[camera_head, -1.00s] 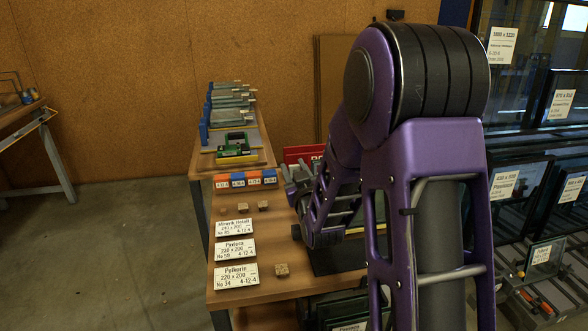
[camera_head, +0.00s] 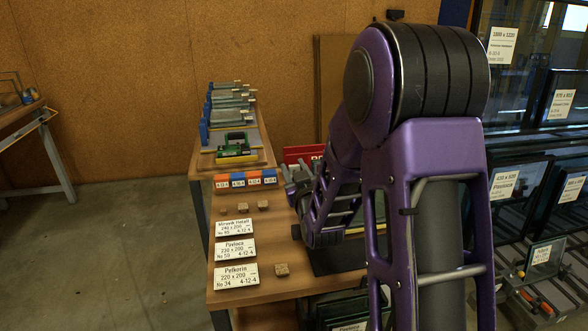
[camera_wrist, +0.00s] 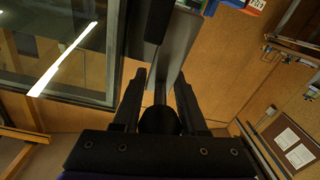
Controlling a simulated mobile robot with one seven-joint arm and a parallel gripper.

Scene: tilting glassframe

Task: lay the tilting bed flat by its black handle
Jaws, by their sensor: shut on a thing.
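In the wrist view my gripper (camera_wrist: 160,76) has a dark finger on each side of a black, rounded piece (camera_wrist: 159,121), which looks like the black handle, and is shut on it. A grey bar (camera_wrist: 176,54) runs up from between the fingers, beside a dark bar (camera_wrist: 158,18). I cannot tell how far the bed is tilted. In the head view my purple arm hides most of the bed and the handle. Grey finger-like parts (camera_head: 297,186) show at the arm's left edge, but the grip itself is not clear there.
A wooden bench (camera_head: 240,290) carries label cards (camera_head: 235,249), small wooden blocks (camera_head: 281,270) and coloured boxes (camera_head: 246,179). A red box (camera_head: 303,154) stands behind my arm. Framed glass panes (camera_head: 515,180) stand close on the right.

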